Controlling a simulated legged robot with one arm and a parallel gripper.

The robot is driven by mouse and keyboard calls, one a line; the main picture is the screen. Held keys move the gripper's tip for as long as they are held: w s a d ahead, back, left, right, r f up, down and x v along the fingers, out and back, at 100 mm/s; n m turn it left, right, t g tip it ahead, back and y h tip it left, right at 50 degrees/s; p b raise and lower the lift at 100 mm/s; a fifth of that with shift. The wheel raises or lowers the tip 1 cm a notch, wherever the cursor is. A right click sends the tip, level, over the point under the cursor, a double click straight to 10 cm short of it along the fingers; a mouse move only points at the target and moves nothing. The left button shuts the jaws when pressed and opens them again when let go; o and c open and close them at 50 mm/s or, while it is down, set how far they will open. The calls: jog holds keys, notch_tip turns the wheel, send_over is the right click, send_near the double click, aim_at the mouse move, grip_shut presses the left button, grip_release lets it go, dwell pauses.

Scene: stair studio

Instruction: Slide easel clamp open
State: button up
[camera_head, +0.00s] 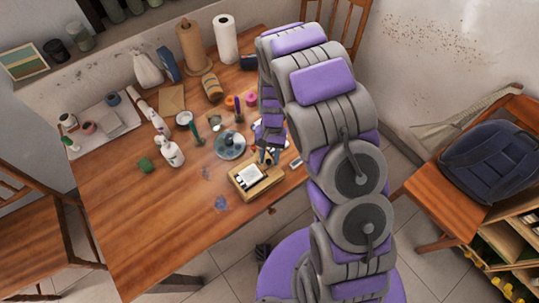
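A small wooden easel (266,187) lies on the table near its front right edge, with a small white and dark panel (250,176) on it. The clamp itself is too small to make out. My gripper (268,157) is at the easel's far edge, just above or touching it; I cannot tell which. Its fingers are small and dark, partly hidden by my purple and grey arm, so their opening does not show.
The wooden table (140,225) is bare at its front left. A chair (470,185) with a dark backpack (495,160) stands right.

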jog(key=shift+a, duration=0.3)
jog(key=c, duration=0.5)
jog(key=shift+d, duration=0.2)
grip_shut()
jog(key=shift+w+d+r+p, duration=0.15)
jog(key=shift+w+d+p, duration=0.25)
jog(key=shift+p, duration=0.25)
jog(key=shift+w+d, duration=0.15)
jog(key=shift+d, duration=0.1)
jog(key=o, duration=0.7)
grip_release()
jog(key=shift+d, duration=0.2)
